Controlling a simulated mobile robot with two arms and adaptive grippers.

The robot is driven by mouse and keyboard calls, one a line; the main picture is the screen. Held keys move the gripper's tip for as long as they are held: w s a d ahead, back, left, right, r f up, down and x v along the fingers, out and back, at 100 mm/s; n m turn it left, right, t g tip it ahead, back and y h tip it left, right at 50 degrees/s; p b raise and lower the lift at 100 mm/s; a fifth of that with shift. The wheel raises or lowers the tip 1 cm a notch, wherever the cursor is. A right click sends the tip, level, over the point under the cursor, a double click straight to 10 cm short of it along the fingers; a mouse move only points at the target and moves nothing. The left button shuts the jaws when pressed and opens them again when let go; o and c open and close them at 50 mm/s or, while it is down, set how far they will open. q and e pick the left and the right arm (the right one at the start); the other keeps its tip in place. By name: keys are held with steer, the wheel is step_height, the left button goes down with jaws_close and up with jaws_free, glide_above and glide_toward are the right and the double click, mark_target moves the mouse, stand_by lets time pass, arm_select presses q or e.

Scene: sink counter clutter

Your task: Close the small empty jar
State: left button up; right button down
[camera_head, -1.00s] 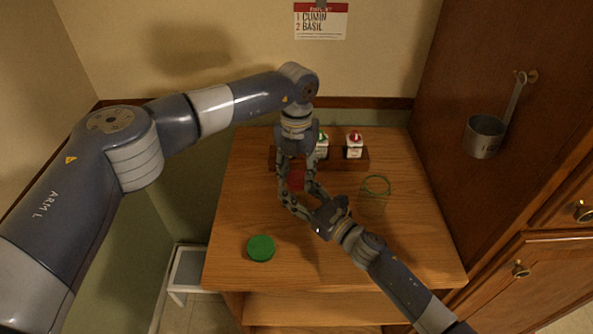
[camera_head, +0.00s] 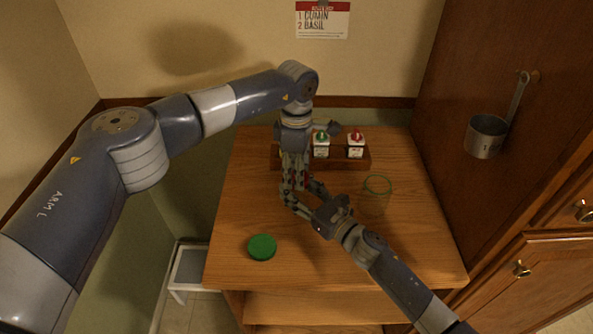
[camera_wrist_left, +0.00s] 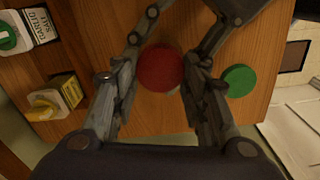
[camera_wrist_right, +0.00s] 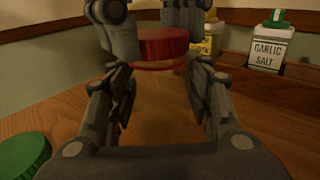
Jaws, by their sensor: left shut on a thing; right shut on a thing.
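My left gripper (camera_head: 291,195) points down and is shut on a red lid (camera_wrist_left: 160,68). The lid also shows in the right wrist view (camera_wrist_right: 163,45), with a thin red rim (camera_wrist_right: 158,66) just under it. This rim appears to belong to a small clear jar, whose glass is barely visible. I cannot tell whether lid and rim touch. My right gripper (camera_head: 302,197) comes in from the right, below the lid, and is shut on the small jar; its fingers (camera_wrist_right: 158,95) flank the jar. The two grippers are very close together, and hide lid and jar in the head view.
A green lid (camera_head: 262,247) lies at the front left of the wooden counter. A clear jar with a green rim (camera_head: 376,186) stands to the right of the grippers. Spice containers (camera_head: 355,144) stand on a rack at the back. A metal cup (camera_head: 486,137) hangs at right.

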arm_select(q)
steer(key=m, duration=0.5)
steer(key=shift+w+m, duration=0.15)
steer(key=shift+m, duration=0.15)
steer(key=m, duration=0.5)
steer(key=shift+d, duration=0.15)
steer(key=m, duration=0.5)
steer(key=shift+d+m, duration=0.1)
steer(key=shift+m, duration=0.2)
steer(key=m, duration=0.5)
steer(key=shift+d+m, duration=0.1)
steer(key=shift+m, duration=0.2)
steer(key=o, duration=0.7)
steer(key=shift+c, duration=0.2)
